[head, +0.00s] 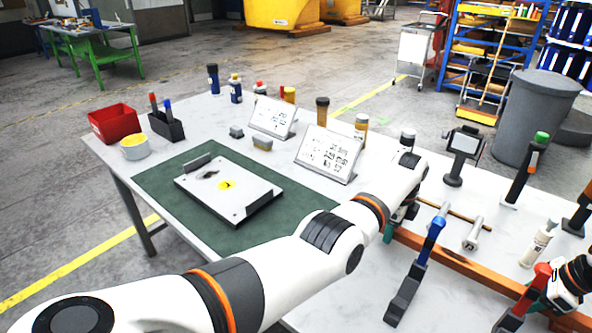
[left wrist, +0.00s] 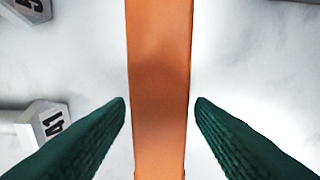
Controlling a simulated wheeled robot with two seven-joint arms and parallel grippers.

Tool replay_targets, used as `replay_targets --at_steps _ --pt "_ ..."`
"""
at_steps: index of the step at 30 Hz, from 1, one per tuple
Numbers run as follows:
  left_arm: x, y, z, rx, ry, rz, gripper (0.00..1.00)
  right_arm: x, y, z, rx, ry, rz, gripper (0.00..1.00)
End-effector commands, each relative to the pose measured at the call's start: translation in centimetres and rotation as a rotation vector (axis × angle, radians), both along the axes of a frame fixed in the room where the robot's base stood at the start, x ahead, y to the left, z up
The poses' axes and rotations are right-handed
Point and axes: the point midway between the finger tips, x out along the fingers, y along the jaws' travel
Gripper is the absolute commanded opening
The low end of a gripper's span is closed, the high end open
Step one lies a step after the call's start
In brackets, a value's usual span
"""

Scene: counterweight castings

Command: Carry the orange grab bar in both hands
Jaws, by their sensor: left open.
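The orange grab bar (head: 455,257) lies along the right part of the table, slanting down to the right edge of the head view. In the left wrist view the bar (left wrist: 160,60) runs upright through the middle. My left gripper (left wrist: 160,108) is open, with one green finger on each side of the bar and a gap on both sides. In the head view my left gripper (head: 393,228) is at the bar's far left end, partly hidden by my arm. My right gripper (head: 562,292) is at the right edge near the bar; its fingers are not clear.
A blue-handled tool (head: 428,245) and a red-handled tool (head: 527,297) stand close to the bar. A hex-headed metal piece (head: 474,234) and a white bottle (head: 537,244) are behind it. A metal plate (head: 228,189) lies on the green mat (head: 155,185).

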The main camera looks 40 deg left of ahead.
Motion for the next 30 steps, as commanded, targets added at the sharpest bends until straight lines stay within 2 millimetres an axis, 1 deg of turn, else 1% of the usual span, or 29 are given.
replay_targets --at_steps 2,3,9,12,15,19,23,29,30 --pt "0.0 0.0 1.3 0.0 -0.006 -0.001 0.49 0.0 0.0 0.0 0.0 0.0 0.0 0.49" --pt "0.1 0.0 2.3 -0.001 -0.007 -0.001 0.49 0.0 0.0 0.0 0.0 0.0 0.0 0.49" --pt "0.1 0.0 6.8 0.001 -0.006 -0.001 0.49 0.0 0.0 0.0 0.0 0.0 0.0 0.49" --pt "0.0 0.0 8.5 0.0 -0.005 -0.001 0.49 0.0 0.0 0.0 0.0 0.0 0.0 0.49" --pt "0.0 0.0 9.7 -0.001 -0.004 0.0 0.49 0.0 0.0 0.0 0.0 0.0 0.0 0.49" --pt "0.0 0.0 10.5 -0.001 -0.001 0.0 0.49 0.0 -0.1 0.1 0.0 -0.001 0.0 0.49" --pt "0.0 0.0 10.8 -0.001 -0.001 0.0 0.49 0.1 -0.3 0.7 0.0 -0.001 -0.002 0.49" --pt "0.0 0.0 10.7 0.0 -0.001 -0.001 0.49 0.1 -1.2 3.0 0.0 -0.004 -0.002 0.49" --pt "0.0 0.0 10.7 0.0 -0.001 -0.001 0.49 0.2 -1.7 4.1 0.0 -0.006 -0.004 0.49"
